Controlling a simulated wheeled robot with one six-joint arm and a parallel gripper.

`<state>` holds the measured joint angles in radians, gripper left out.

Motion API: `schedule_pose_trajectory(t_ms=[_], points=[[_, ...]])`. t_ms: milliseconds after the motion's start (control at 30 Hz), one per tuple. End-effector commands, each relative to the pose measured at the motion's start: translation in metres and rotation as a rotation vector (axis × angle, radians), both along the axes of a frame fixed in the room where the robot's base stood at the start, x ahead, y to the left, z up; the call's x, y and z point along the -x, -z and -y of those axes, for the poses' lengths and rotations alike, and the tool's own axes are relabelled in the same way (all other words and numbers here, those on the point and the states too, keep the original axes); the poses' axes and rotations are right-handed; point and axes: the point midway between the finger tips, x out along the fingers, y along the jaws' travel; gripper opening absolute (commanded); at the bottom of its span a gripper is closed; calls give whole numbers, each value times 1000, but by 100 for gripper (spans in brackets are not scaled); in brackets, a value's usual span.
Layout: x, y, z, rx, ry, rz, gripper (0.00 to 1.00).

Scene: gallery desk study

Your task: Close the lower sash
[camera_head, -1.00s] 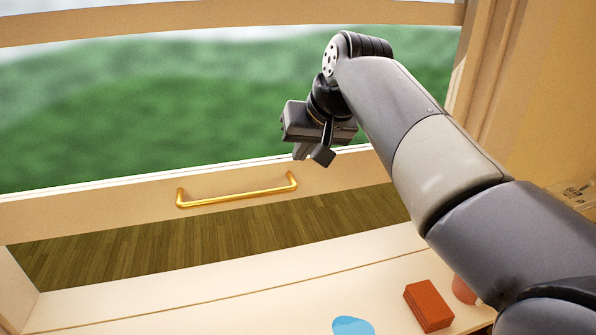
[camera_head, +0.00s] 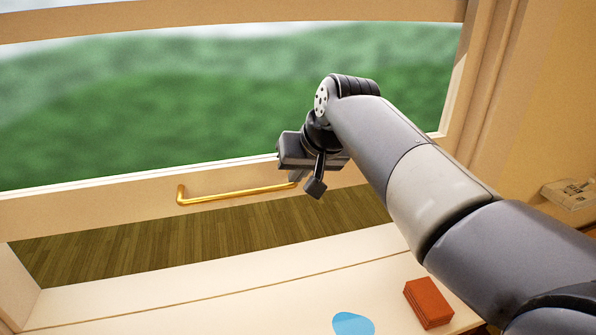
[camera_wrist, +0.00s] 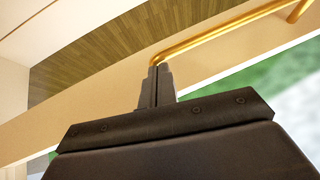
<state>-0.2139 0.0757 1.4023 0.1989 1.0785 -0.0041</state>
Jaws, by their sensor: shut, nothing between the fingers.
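The lower sash (camera_head: 90,208) is a pale wooden frame around glass, raised with a gap below its bottom rail. A gold bar handle (camera_head: 235,194) is fixed along that rail. My gripper (camera_head: 296,177) is shut and empty, in front of the rail at the handle's right end, which it partly hides. In the wrist view, the closed fingertips (camera_wrist: 159,68) are right by one bent end of the handle (camera_wrist: 220,36), with the rail (camera_wrist: 85,122) behind. I cannot tell whether they touch the handle.
Below the gap runs a pale sill (camera_head: 200,288), with wooden flooring (camera_head: 160,245) showing through. A red-orange block (camera_head: 428,302) and a blue flat piece (camera_head: 353,324) lie at the front right. A small box (camera_head: 570,194) sits at the far right. The right window jamb (camera_head: 487,90) is close to my arm.

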Motion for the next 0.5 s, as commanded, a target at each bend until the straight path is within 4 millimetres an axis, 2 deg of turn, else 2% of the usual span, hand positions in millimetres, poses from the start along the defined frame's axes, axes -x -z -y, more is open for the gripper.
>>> schedule_pose_trajectory(t_ms=[267,500], points=[[0,57,0,1,0,-6,0],[1,128,0,2,0,-8,0]])
